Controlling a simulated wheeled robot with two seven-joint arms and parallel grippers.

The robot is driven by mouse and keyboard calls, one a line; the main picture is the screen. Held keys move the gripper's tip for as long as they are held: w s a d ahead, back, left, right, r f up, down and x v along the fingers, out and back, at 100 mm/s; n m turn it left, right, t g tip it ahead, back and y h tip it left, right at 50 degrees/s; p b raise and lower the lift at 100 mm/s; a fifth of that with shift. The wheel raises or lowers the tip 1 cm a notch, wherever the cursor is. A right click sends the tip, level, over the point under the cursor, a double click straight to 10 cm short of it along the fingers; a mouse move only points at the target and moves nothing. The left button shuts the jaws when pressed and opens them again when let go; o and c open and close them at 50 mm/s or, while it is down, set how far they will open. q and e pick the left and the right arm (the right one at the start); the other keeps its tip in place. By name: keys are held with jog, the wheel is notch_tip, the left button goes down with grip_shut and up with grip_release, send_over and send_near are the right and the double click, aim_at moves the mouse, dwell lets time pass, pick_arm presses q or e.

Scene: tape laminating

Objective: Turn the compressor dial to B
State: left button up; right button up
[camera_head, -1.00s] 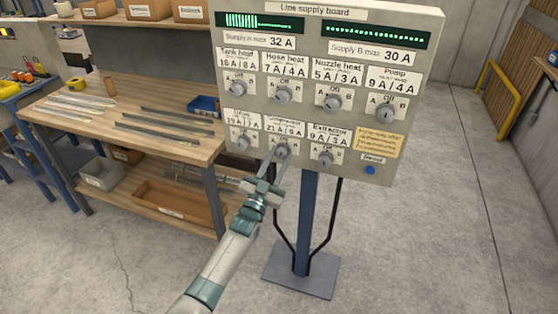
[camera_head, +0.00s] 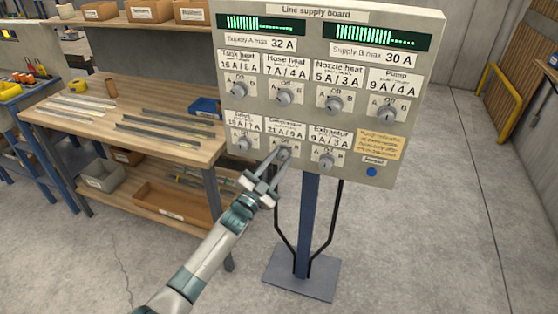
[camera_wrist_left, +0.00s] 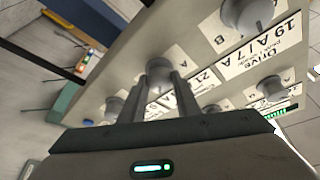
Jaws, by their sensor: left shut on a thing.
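The line supply board (camera_head: 400,75) is a beige panel with two rows of grey dials. The compressor dial (camera_head: 283,153) is in the middle of the lower row, under a label reading 21 A / 9 A. My left gripper (camera_head: 277,157) is shut on this dial from the lower left. The left wrist view shows the dial (camera_wrist_left: 158,70) between the two fingers (camera_wrist_left: 162,88). The fingers partly cover the dial, so where its pointer stands is unclear. My right gripper is not in view.
The drive dial (camera_head: 243,144) and extractor dial (camera_head: 326,160) flank the compressor dial closely. A blue button (camera_head: 372,172) sits at the board's lower right. A blue post (camera_head: 307,225) with black cables holds the board. A wooden workbench (camera_head: 90,118) stands at the left.

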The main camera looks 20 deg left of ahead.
pick_arm(q)
jog(key=shift+f, duration=0.1)
jog(key=o, duration=1)
jog(key=shift+o, duration=0.2)
jog(key=shift+s, duration=0.1)
jog(key=b+v, duration=0.4)
jog(key=v, duration=1.3)
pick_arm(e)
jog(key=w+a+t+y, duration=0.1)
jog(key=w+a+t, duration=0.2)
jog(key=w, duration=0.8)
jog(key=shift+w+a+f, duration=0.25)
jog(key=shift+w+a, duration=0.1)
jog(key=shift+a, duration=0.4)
pick_arm(q)
jog(key=shift+a+f, duration=0.15)
